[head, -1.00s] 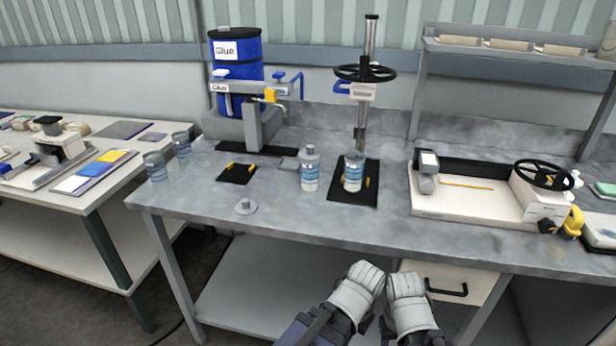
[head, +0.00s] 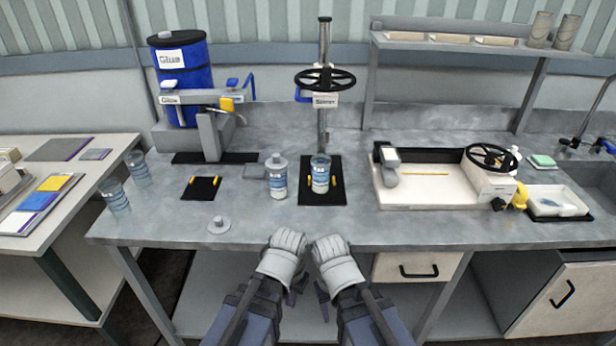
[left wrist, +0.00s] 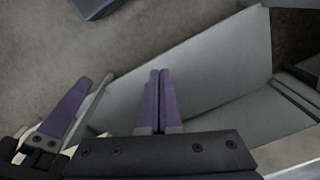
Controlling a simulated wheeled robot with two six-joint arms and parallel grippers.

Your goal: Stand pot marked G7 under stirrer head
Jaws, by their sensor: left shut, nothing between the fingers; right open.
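A clear pot (head: 320,180) with a blue-and-white label stands upright on the black base plate (head: 310,199) under the stirrer (head: 323,90), which has a black handwheel. A second labelled pot (head: 277,184) with a grey cap stands on the bench just left of that plate. I cannot read either label surely. My left gripper (head: 291,297) is low in front of the bench edge, shut and empty; its closed purple fingers show in the left wrist view (left wrist: 160,100). My right gripper (head: 322,290) is beside it, open, away from both pots; its fingers are partly hidden.
A glue dispenser with a blue drum (head: 184,80) stands left on the bench (head: 420,225). A loose grey lid (head: 219,225) lies near the front edge. Clear cups (head: 116,198) stand at the left end. A white tray machine (head: 430,185) stands right. The bench front is mostly clear.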

